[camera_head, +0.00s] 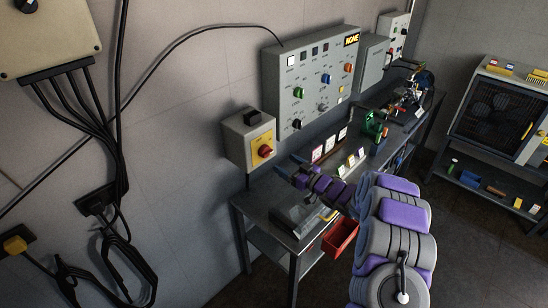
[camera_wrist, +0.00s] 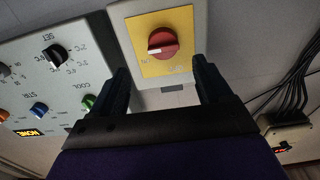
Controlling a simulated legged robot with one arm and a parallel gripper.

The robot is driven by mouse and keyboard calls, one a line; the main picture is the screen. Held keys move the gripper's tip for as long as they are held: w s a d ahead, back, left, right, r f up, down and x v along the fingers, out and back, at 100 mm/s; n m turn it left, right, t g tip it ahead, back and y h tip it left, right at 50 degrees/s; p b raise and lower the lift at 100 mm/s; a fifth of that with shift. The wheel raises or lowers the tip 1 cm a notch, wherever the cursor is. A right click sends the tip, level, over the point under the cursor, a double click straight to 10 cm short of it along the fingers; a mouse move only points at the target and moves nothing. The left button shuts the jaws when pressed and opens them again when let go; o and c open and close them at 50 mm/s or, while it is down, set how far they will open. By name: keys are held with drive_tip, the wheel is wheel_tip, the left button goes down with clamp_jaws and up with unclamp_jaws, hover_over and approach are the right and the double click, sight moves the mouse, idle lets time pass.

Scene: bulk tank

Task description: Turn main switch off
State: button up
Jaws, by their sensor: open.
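The main switch is a red rotary knob (camera_head: 265,151) on a yellow plate, on the front of a small grey box (camera_head: 236,139) on the wall. In the wrist view the red knob (camera_wrist: 162,43) sits at the top centre, with its bar lying roughly level across the yellow plate (camera_wrist: 145,22). In the head view my gripper (camera_head: 285,168) is right of and below the knob.
A large grey control panel (camera_head: 285,112) with coloured knobs hangs right of the switch box. A metal workbench (camera_head: 258,212) with small items stands below. A red bin (camera_head: 340,238) hangs at its front. Cables (camera_head: 85,115) run down the left wall.

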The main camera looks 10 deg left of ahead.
sight(269, 154)
drive_tip(key=b+x, duration=0.1)
drive_tip(key=x, duration=0.6)
drive_tip(key=shift+w, duration=0.4)
drive_tip(key=a, duration=0.3)
drive_tip(key=shift+s, duration=0.1)
drive_tip(key=shift+d+f, duration=0.1)
drive_tip(key=shift+d, duration=0.15)
drive_tip(key=shift+c, duration=1.1)
drive_tip(key=shift+d, duration=0.65)
drive_tip(key=c, duration=0.3)
drive_tip(key=shift+a+r, duration=0.15)
drive_tip(key=shift+r, duration=0.1)
drive_tip(key=c, duration=0.5)
